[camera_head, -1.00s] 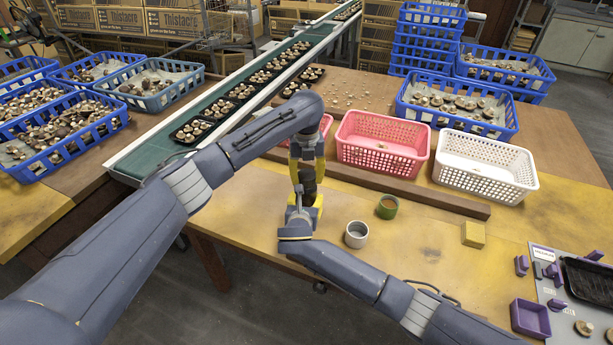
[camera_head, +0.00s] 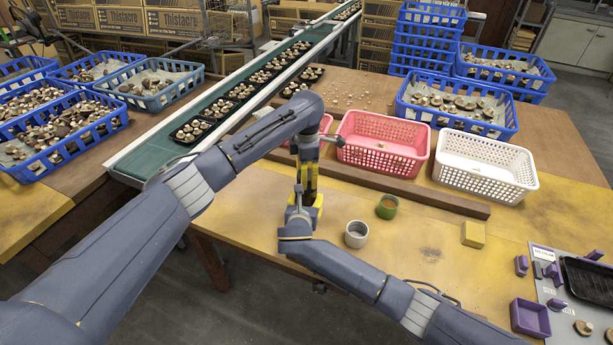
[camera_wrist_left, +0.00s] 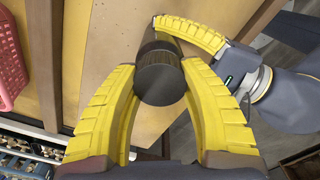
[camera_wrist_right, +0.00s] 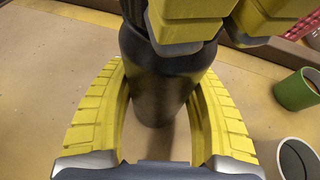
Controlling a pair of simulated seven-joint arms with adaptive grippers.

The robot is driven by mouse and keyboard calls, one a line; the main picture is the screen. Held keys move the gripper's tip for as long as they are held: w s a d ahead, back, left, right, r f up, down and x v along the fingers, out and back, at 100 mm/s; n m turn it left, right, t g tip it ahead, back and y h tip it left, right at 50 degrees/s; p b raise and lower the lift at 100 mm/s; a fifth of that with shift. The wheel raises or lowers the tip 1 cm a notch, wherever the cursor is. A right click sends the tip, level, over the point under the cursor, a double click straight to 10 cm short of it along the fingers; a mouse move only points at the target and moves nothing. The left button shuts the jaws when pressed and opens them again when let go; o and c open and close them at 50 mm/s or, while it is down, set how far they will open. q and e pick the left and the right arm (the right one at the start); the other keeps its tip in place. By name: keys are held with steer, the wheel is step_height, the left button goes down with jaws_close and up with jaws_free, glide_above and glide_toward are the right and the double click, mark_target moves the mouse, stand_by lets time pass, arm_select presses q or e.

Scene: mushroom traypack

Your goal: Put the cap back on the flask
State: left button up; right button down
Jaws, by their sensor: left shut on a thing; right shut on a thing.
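The dark flask (camera_wrist_right: 158,95) stands upright on the table in the right wrist view, between the yellow fingers of my right gripper (camera_head: 302,213), which is shut on its body. My left gripper (camera_head: 307,180) is directly above, shut on the dark round cap (camera_wrist_left: 163,84). In the left wrist view the cap lines up with the flask (camera_wrist_left: 160,46) beyond it. The left fingers hide the flask's top in the right wrist view, so I cannot tell whether the cap is seated or just touching.
A grey cup (camera_head: 356,234) and a green cup (camera_head: 387,207) stand right of the flask. A yellow block (camera_head: 473,234) lies farther right. Behind a wooden rail (camera_head: 400,190) are pink (camera_head: 352,150) and white (camera_head: 480,184) baskets. The table between cups and block is mostly clear.

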arm_select(q)
steer(key=shift+m, duration=0.5)
steer(key=o, duration=0.7)
steer(key=shift+o, duration=0.2)
steer(key=shift+r, duration=0.1)
steer(key=shift+r, duration=2.2)
steer(key=shift+o, duration=0.4)
